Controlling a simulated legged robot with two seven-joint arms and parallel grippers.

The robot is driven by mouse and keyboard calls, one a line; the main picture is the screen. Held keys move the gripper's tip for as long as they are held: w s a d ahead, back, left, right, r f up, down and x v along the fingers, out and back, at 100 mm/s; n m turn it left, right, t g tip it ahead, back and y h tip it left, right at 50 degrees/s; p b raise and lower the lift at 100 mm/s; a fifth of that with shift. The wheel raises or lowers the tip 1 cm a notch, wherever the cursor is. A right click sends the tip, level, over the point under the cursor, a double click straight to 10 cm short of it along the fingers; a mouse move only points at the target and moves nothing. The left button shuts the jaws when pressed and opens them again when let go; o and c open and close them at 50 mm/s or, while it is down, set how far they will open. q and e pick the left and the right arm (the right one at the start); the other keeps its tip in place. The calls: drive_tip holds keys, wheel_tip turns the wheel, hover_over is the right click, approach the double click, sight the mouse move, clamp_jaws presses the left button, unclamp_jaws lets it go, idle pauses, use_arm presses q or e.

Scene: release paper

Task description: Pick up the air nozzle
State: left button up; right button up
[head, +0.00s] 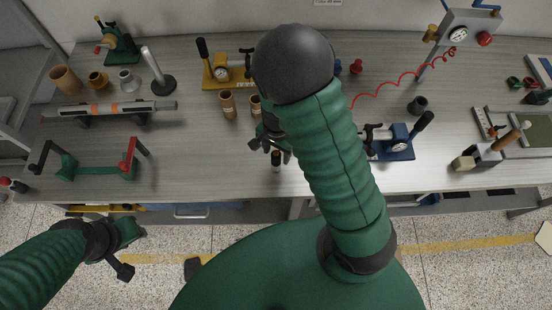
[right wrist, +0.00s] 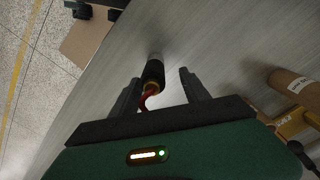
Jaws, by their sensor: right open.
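The air nozzle (right wrist: 153,73) shows in the right wrist view as a short black body with a pale tip, a gold ring and a red hose curving from it. In the head view what looks like the same nozzle (head: 276,161) is at the table's front edge, below my right gripper (head: 271,149). My right gripper (right wrist: 159,78) is open, and the nozzle shows between its spread fingers, with no visible contact. My left gripper (head: 132,252) hangs in front of the table at lower left, apart from everything; its finger gap is unclear.
A red coiled hose (head: 395,82) runs from a gauge box (head: 468,28) and passes behind my right arm. Brown cylinders (head: 228,104) and a yellow-based gauge tool (head: 222,75) stand beyond my right gripper. A blue-based device (head: 394,148) stands right of my arm.

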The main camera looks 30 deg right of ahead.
sight(275, 165)
drive_tip(key=a+f, duration=0.1)
drive_tip(key=s+a+f, duration=0.1)
drive_tip(key=f, duration=0.1)
drive_tip(key=shift+s+f, duration=0.15)
drive_tip(key=shift+f, duration=0.15)
drive_tip(key=shift+d+f, duration=0.1)
drive_tip(key=shift+f, duration=0.25)
drive_tip(key=shift+d+f, duration=0.2)
drive_tip(key=shift+d, duration=0.4)
drive_tip(key=shift+c, duration=0.5)
drive_tip(key=c, duration=0.5)
use_arm(q)
drive_tip(key=shift+s+a, duration=0.4)
drive_tip(key=shift+a, duration=0.1)
use_arm(e)
drive_tip(key=shift+a, duration=0.35)
clamp_jaws()
